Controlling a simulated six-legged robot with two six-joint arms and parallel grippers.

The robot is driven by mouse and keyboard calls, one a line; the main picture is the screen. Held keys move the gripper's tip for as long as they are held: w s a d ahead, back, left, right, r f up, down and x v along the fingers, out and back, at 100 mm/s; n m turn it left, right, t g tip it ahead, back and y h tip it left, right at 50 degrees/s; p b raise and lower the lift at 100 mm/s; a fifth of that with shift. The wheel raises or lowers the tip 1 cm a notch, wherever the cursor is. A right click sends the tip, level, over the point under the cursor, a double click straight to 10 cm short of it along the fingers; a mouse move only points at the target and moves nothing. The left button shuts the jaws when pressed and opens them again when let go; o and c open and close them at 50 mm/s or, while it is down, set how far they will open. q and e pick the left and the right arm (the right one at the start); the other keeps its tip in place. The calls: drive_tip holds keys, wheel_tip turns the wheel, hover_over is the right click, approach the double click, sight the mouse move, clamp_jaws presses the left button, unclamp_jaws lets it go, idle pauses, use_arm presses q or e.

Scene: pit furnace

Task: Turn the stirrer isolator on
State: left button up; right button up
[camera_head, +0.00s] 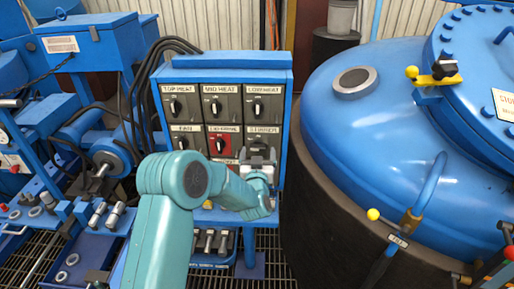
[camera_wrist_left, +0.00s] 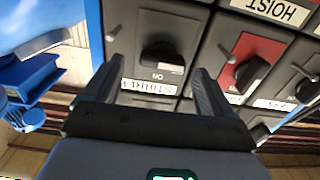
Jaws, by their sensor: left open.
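The stirrer isolator (camera_head: 265,129) is the right-hand switch of the second row on the blue switch panel, dark grey with a white label. My left gripper (camera_head: 262,152) is in front of it and hides part of its knob in the head view. In the left wrist view, which is turned over, the isolator's black rotary knob (camera_wrist_left: 160,54) shows beyond and between the open fingers of my left gripper (camera_wrist_left: 153,65). An ON mark and the label lie beside the knob. I cannot tell whether the fingers touch it. My right gripper is not in view.
A red-plated switch (camera_wrist_left: 240,62) sits beside the stirrer isolator, close to one finger. Top, mid and low heat switches (camera_head: 220,103) form the top row. A big blue furnace vessel (camera_head: 350,130) stands to the right. Pipes and machinery (camera_head: 100,150) crowd the left.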

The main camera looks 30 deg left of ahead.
use_arm(q)
drive_tip(key=shift+w+a, duration=0.3)
drive_tip(key=shift+w, duration=0.15)
drive_tip(key=shift+w+a, duration=0.1)
drive_tip(key=shift+a, duration=0.1)
drive_tip(key=shift+d, duration=0.1)
drive_tip(key=c, duration=1.1)
drive_tip(key=shift+o, duration=0.2)
drive_tip(key=shift+w, duration=0.1)
